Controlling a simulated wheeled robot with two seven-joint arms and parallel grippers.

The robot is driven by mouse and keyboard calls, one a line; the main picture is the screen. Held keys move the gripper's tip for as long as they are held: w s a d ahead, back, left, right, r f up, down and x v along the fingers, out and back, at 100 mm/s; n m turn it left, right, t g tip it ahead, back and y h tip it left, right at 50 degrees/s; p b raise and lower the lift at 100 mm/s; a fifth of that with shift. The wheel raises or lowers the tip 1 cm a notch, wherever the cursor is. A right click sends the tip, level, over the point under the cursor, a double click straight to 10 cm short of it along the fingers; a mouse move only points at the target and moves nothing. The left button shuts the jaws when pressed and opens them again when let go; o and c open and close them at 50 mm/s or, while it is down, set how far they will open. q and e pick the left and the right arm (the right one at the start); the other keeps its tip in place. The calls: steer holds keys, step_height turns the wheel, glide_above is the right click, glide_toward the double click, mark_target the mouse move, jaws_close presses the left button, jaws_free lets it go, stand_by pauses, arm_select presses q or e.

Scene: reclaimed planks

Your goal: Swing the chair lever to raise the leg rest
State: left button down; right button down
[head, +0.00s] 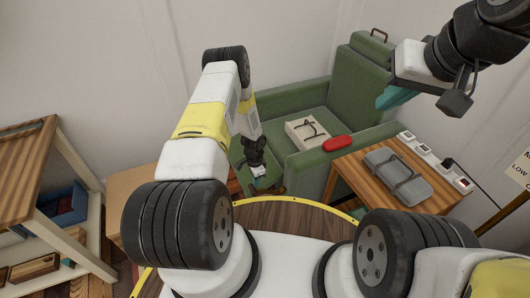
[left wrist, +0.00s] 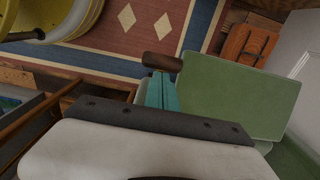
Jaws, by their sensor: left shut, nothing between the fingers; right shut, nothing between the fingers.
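The green armchair (head: 360,88) stands against the far wall in the head view. In the left wrist view, a flat green panel (left wrist: 240,95) that looks like its leg rest shows right of the fingers. A brown lever handle (left wrist: 162,62) lies just beyond my left fingertips; I cannot tell whether they touch. My left gripper (left wrist: 163,92) is shut and empty, with teal fingers. In the head view it reaches down by the chair's front, its fingertips hidden. My right gripper (head: 397,97) is shut and empty, raised right of the chair. The lever is not clear in the head view.
A cream box with dark straps (head: 307,132) lies on the seat and a red object (head: 337,143) on the armrest. A wooden side table (head: 350,180) holds a grey case (head: 398,175) and a power strip. A shelf (head: 75,150) stands left. A patterned rug (left wrist: 130,45) covers the floor.

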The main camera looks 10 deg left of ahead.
mark_target(250, 190)
arm_select(q)
steer(key=shift+s+a+f, duration=0.2)
steer(key=shift+a+f, duration=0.05)
steer(key=shift+f, duration=0.15)
steer(key=shift+s+a+f, duration=0.3)
steer(key=shift+a+f, duration=0.2)
steer(key=shift+f, duration=0.15)
steer(key=shift+s+a+f, duration=0.3)
steer(key=shift+a+f, duration=0.15)
steer(key=shift+f, duration=0.15)
